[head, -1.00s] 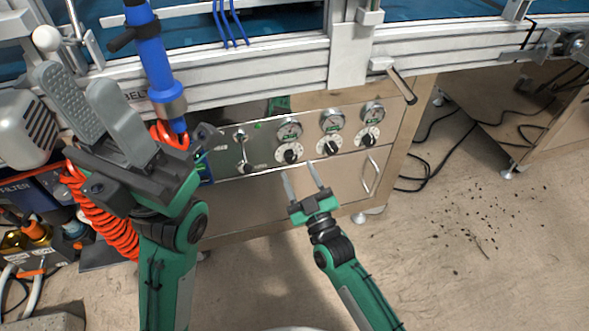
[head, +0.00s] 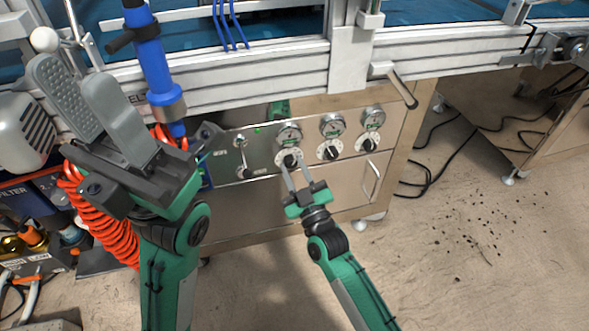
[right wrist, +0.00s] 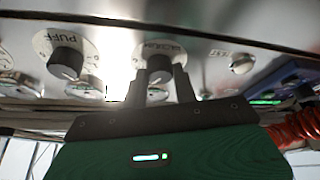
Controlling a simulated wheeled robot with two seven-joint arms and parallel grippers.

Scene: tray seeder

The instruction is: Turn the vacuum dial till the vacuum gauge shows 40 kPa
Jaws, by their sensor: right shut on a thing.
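The vacuum dial (head: 290,160) is the leftmost of three black knobs on white scales on the steel panel. The vacuum gauge (head: 288,135) is the round dial right above it; its reading is too small to make out. My right gripper (head: 294,168) has its fingers on either side of the vacuum dial's knob and is shut on it. In the right wrist view the fingers (right wrist: 160,73) cover most of that knob, and its label (right wrist: 165,48) shows upside down and partly hidden. My left gripper (head: 80,78) is open and empty, near the camera at the left.
Two more knobs (head: 331,152) (head: 368,144) with gauges stand to the right; one is labelled PUFF (right wrist: 66,60) in the right wrist view. A toggle switch (head: 242,155) and green lamp (head: 257,130) are left.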

